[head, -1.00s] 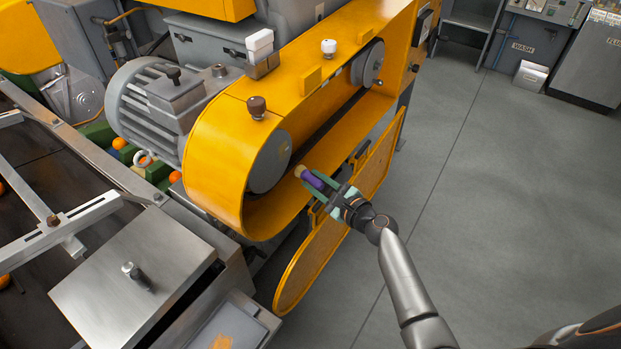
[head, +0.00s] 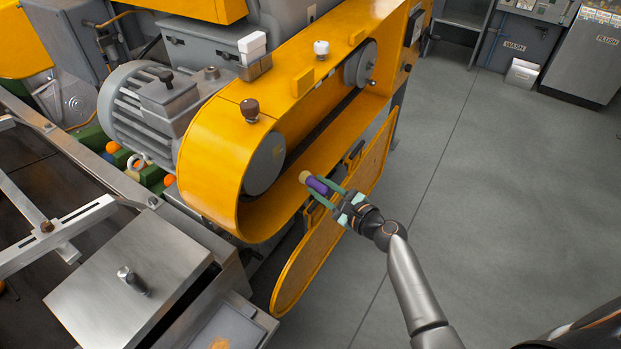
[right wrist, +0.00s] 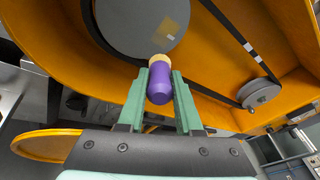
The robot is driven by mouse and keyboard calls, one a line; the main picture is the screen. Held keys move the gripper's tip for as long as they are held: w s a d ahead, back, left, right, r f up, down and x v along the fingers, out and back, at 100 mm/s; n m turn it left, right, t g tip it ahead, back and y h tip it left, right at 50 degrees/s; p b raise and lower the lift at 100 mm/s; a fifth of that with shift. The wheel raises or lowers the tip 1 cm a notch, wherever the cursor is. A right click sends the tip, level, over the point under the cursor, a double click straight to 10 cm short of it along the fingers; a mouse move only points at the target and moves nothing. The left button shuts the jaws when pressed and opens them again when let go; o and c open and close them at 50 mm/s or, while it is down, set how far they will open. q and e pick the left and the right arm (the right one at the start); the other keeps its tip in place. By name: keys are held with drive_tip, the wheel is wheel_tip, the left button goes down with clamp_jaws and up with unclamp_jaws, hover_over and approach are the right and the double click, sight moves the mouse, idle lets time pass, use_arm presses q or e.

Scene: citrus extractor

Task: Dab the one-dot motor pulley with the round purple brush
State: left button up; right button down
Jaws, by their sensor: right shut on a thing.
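The round purple brush (head: 317,185) with a tan tip is held by my right gripper (head: 338,200), whose green fingers are shut on it. In the right wrist view the brush (right wrist: 160,85) points away from me toward the large grey pulley (right wrist: 130,25). In the head view that near pulley (head: 264,165) sits in the yellow housing beside the grey motor, and a gap shows between it and the brush tip. A smaller pulley (head: 359,66) sits at the far end. A small mark shows on the near pulley, but I cannot count dots. My left gripper is not in view.
The yellow housing rim (head: 215,180) curves around the near pulley. A yellow cover panel (head: 310,265) hangs open below. The grey motor (head: 145,105) stands behind. A dark knob (head: 250,109) and a white-topped block (head: 253,50) are on top. Floor at right is clear.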

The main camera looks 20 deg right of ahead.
drive_tip(key=shift+w, duration=0.1)
idle(0.3)
drive_tip(key=w+a+b, duration=0.1)
drive_tip(key=w+a, duration=0.3)
drive_tip(key=w, duration=0.1)
drive_tip(key=shift+w+a, duration=0.35)
drive_tip(key=shift+w, duration=0.05)
drive_tip(key=shift+w+a, duration=0.25)
drive_tip(key=shift+w, duration=0.1)
idle(0.7)
drive_tip(key=shift+d, duration=0.1)
